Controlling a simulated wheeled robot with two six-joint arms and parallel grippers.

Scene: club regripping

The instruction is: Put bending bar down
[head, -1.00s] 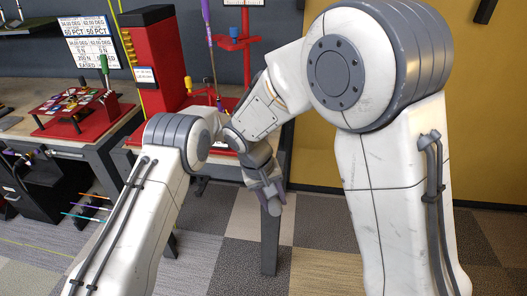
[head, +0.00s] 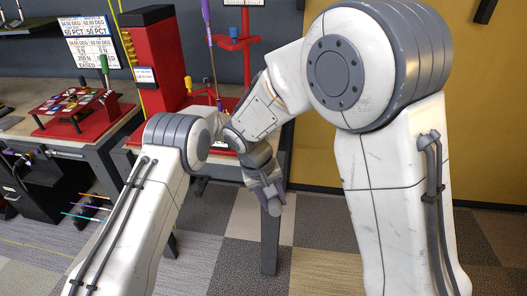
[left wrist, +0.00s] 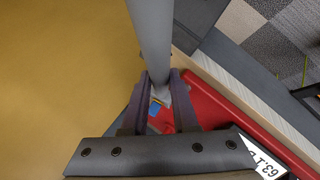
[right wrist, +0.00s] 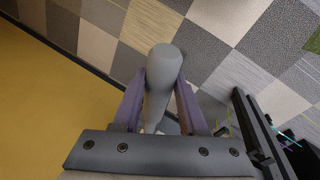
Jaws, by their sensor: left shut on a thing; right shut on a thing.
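My right gripper (right wrist: 160,100) is shut on a smooth grey bar (right wrist: 163,68) with a rounded end, seen in the right wrist view over the checkered floor. In the head view the right gripper (head: 271,193) hangs in front of the bench, above the floor. In the left wrist view my left gripper (left wrist: 158,88) is shut on a thick grey bar (left wrist: 151,35) that runs up out of the picture. I cannot tell whether both grippers hold the same bending bar. The left gripper does not show clearly in the head view.
A red machine (head: 160,65) stands on the bench at the back. A red stand with colored pieces (head: 82,103) is on the bench at left. In the left wrist view a red base (left wrist: 205,103) lies below the fingers. Open floor (head: 325,235) lies in front.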

